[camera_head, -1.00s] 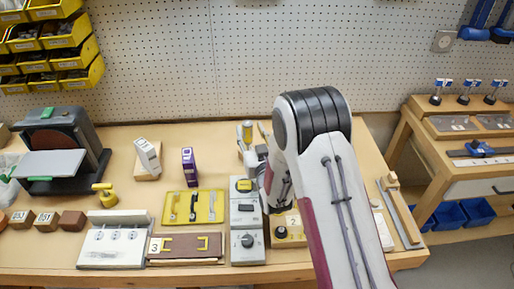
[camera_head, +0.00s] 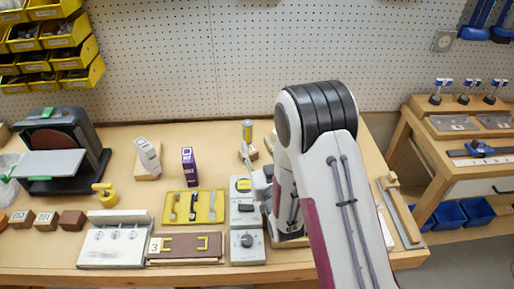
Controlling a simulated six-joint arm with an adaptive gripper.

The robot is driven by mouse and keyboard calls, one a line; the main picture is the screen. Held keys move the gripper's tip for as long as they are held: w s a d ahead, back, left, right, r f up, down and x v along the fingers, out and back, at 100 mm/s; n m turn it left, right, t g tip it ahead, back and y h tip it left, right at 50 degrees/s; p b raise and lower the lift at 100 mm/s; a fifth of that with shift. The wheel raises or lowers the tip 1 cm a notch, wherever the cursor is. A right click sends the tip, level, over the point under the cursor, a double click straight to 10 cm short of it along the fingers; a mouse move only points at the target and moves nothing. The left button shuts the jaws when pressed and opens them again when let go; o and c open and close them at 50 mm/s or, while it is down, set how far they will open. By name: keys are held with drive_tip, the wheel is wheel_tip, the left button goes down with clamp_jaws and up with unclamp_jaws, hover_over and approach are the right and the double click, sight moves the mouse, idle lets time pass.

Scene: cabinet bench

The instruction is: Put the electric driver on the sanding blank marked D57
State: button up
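Wooden blanks sit in a row at the left front of the bench: a middle one (camera_head: 46,220), a darker one (camera_head: 72,220) to its right, and another (camera_head: 21,219) to its left. The marks on them are too small to read, so I cannot tell which is D57. I cannot surely pick out the electric driver; a yellow and grey upright item (camera_head: 247,131) stands at the back, near my arm.
A sander (camera_head: 68,150) stands at the back left, with a yellow clamp-like piece (camera_head: 105,194) near it. A white box (camera_head: 147,155), a purple box (camera_head: 189,167), a yellow tool tray (camera_head: 193,207), a white panel (camera_head: 115,243) and a grey control box (camera_head: 247,246) fill the middle.

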idle(0.8)
drive_tip(key=s+d+r+m+g+h, duration=0.1)
drive_tip(key=s+d+r+g, duration=0.25)
drive_tip(key=s+r, duration=0.2)
drive_tip(key=s+d+r+g+h, duration=0.1)
drive_tip(key=s+d+r+g, duration=0.3)
drive_tip(key=r, duration=0.3)
drive_tip(key=s+d+r+g, duration=0.1)
drive_tip(key=s+d+g, duration=0.1)
drive_tip(key=s, duration=1.2)
drive_tip(key=s+d+r+m+g+h, duration=0.1)
drive_tip(key=s+d+g, duration=0.1)
drive_tip(key=s, duration=1.2)
drive_tip(key=shift+s+d+r, duration=0.35)
drive_tip(key=shift+s+d, duration=0.05)
drive_tip(key=shift+d, duration=0.15)
drive_tip(key=shift+g, duration=0.25)
